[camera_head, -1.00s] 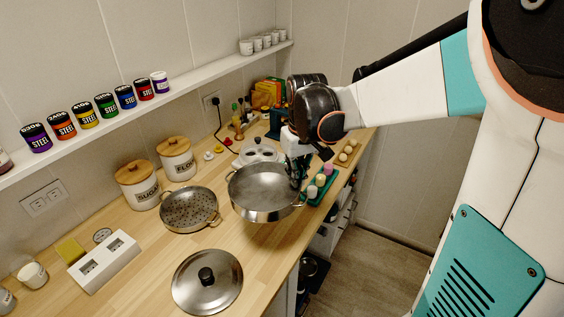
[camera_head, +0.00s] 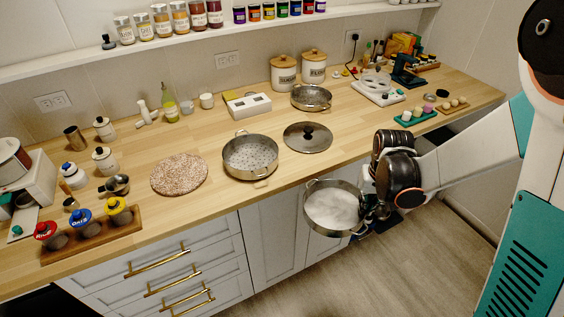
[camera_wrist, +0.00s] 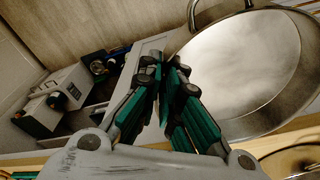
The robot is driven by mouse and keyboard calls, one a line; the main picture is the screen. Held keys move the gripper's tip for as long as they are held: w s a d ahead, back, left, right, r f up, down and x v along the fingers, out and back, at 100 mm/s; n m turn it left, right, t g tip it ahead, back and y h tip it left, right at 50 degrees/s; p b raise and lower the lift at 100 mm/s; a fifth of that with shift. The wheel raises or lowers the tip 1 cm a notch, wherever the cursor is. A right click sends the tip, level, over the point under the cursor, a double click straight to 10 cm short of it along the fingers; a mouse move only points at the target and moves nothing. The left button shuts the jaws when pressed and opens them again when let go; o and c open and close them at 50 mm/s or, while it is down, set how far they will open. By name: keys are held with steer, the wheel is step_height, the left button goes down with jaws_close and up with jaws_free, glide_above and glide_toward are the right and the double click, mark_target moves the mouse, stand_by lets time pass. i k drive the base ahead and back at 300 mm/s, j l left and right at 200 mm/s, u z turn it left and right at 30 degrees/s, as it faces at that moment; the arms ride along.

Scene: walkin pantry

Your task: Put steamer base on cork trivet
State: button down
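The steamer base (camera_head: 333,208), a shiny metal pot with a plain solid bottom, hangs in the air in front of the counter's front edge, roughly level. My gripper (camera_head: 369,212) is at the pot's right side and appears shut on its handle or rim. The wrist view shows the closed green-and-black fingers (camera_wrist: 165,72) against the pot (camera_wrist: 240,65), which fills the upper right; the exact grip point is hidden. The cork trivet (camera_head: 179,175), a round speckled brown mat, lies bare on the counter, left of the pot.
A perforated steamer pan (camera_head: 250,157) stands right of the trivet, with a metal lid (camera_head: 307,137) beyond it. Another perforated pan (camera_head: 311,97) is farther back. A wooden rack (camera_head: 92,235) of colour-lidded jars sits front left of the trivet. Drawers with brass handles face the floor.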

mark_target(179, 172)
steer(key=u, duration=1.35)
